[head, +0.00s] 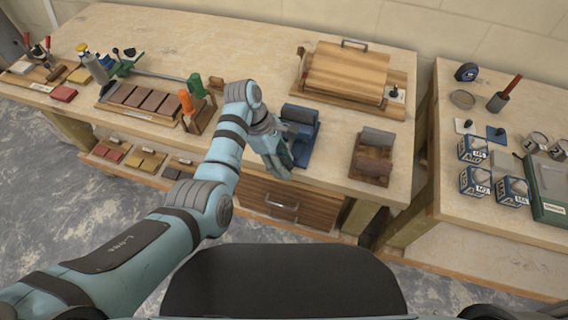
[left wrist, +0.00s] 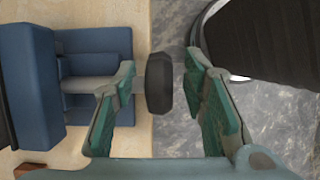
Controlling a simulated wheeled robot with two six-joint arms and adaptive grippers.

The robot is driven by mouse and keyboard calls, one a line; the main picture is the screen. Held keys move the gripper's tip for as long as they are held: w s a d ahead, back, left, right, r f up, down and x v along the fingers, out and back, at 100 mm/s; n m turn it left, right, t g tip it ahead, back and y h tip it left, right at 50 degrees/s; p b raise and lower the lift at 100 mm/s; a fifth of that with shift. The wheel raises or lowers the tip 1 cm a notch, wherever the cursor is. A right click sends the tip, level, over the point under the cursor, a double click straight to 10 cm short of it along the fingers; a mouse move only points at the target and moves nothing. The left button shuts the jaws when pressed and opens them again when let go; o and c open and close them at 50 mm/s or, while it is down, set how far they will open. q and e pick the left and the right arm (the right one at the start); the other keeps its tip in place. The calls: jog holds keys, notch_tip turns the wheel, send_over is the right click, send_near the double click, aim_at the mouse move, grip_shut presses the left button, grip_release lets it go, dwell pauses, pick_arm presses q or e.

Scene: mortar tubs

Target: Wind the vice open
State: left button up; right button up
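The blue vice (head: 301,117) stands at the front edge of the workbench, right of my left gripper (head: 279,160) in the head view. In the left wrist view the vice's blue body (left wrist: 28,85) fills the left side. A grey screw shaft (left wrist: 88,85) runs from it towards a dark round handle knob (left wrist: 159,84), which is out over the floor. The fingers of my left gripper (left wrist: 162,72) are open, one on each side of the knob, with a visible gap on both sides. My right gripper is not in view.
A wooden board (head: 345,72) with a metal handle lies behind the vice. A wooden block with grey rollers (head: 372,155) sits to its right. A stand with orange and green handled tools (head: 198,118) is close left of my arm. A drawer (head: 285,204) is below.

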pick_arm(q)
jog(key=shift+f, duration=0.15)
grip_shut()
jog(key=shift+h, duration=0.3)
